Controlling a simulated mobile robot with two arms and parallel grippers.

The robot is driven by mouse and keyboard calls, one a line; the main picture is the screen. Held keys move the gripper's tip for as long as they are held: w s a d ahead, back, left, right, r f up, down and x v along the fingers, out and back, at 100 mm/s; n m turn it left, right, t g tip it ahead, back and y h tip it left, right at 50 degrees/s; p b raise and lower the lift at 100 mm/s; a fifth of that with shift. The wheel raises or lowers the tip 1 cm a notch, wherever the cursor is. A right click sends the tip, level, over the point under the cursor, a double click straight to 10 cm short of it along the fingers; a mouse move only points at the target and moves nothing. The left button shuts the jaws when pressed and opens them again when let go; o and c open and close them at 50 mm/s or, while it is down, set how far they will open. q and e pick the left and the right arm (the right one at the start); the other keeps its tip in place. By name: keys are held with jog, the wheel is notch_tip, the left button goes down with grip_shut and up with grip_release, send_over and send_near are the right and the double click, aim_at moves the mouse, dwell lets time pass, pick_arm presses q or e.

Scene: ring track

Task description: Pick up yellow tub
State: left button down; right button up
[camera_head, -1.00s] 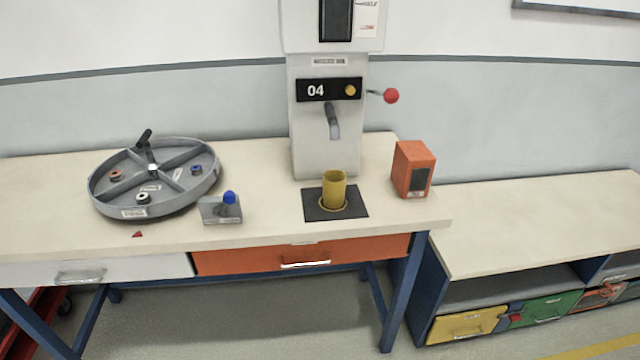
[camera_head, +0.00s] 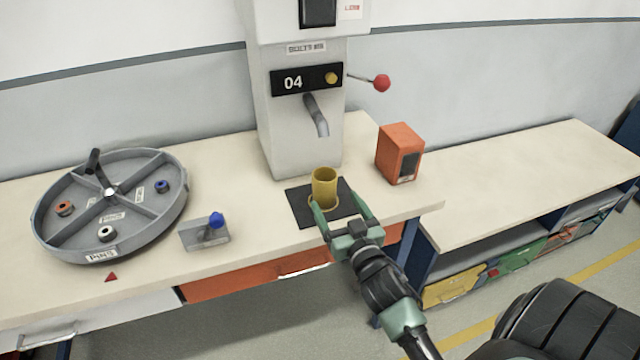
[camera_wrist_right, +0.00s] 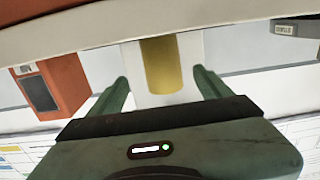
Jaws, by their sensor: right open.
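The yellow tub (camera_head: 325,187) stands upright on a dark square mat (camera_head: 297,204), under the spout of the grey dispenser. It also shows in the right wrist view (camera_wrist_right: 161,64), between and beyond the two fingers. My right gripper (camera_head: 341,216) is open just in front of the tub, at the table's front side. In the right wrist view the right gripper (camera_wrist_right: 163,88) has its fingers apart with nothing held. Whether the fingertips reach past the tub's near side is hard to tell. My left gripper is not in view.
The grey dispenser (camera_head: 285,130) with its spout (camera_head: 316,115) stands behind and above the tub. An orange box (camera_head: 399,153) stands to the right. A small block with a blue knob (camera_head: 205,232) and a round divided tray (camera_head: 60,235) are to the left.

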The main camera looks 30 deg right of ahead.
aim_at(328, 193)
jog(key=shift+w+r, duration=0.2)
jog(key=shift+r, duration=0.05)
jog(key=shift+p+x, duration=0.35)
jog(key=shift+x, duration=0.6)
jog(key=w, duration=0.2)
jog(key=shift+w+d+f, duration=0.1)
jog(key=shift+w+f, duration=0.2)
jog(key=shift+w, duration=0.3)
jog(key=shift+s, duration=0.15)
jog(key=shift+c, duration=0.9)
jog(key=c, duration=1.4)
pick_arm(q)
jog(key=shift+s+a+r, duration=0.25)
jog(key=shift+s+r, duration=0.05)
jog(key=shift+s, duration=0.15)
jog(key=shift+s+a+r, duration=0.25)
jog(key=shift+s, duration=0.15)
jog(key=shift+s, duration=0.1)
pick_arm(e)
jog(key=shift+r, duration=0.1)
